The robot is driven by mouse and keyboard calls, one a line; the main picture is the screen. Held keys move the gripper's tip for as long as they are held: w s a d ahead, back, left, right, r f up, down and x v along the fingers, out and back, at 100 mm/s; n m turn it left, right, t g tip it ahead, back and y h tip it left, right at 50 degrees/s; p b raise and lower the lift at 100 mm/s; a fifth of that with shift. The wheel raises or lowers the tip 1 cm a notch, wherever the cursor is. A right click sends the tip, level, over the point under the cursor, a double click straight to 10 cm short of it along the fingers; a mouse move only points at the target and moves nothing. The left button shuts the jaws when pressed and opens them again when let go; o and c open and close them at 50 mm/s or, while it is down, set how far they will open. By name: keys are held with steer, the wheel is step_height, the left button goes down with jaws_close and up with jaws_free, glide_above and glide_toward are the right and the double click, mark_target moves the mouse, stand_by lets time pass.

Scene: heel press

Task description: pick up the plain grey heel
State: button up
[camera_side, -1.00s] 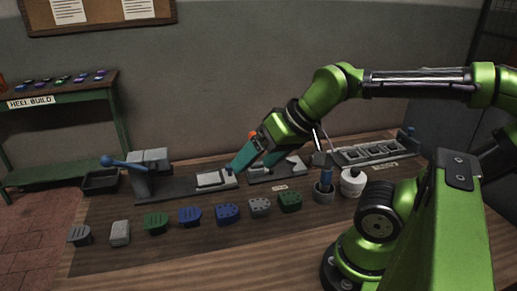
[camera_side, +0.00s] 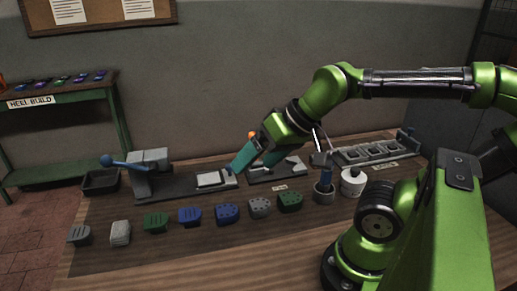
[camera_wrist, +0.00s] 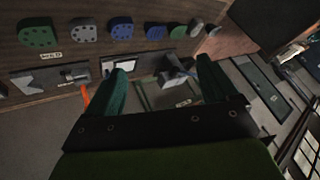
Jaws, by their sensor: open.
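A plain grey heel (camera_side: 79,235), without visible holes, lies at the far left end of the row on the bench. In the wrist view it appears small near the top (camera_wrist: 213,31), at the right end of the row. A pale grey block (camera_side: 120,233) lies beside it. A grey heel with holes (camera_side: 260,207) lies further right. My gripper (camera_side: 251,167) has teal fingers, apart and empty. It is above the back of the bench, behind the row and well to the right of the plain grey heel. The fingers also show in the wrist view (camera_wrist: 162,63).
Between the grey pieces lie green (camera_side: 156,223) and blue heels (camera_side: 190,217). A press with a blue-knobbed lever (camera_side: 140,175) and a black bin (camera_side: 100,182) stand at back left. The bench front is clear.

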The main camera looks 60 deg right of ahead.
steer(key=n+g+h, duration=0.2)
steer(key=n+g, duration=0.5)
steer(key=n, duration=0.6)
glide_above(259, 203)
step_height(259, 203, down, 8)
steer(key=f, duration=1.1)
steer(key=shift+a, duration=0.25)
step_height(259, 203, down, 5)
steer(key=shift+s+d+f, duration=0.1)
steer(key=shift+s+d, duration=0.05)
steer(key=c, duration=1.4)
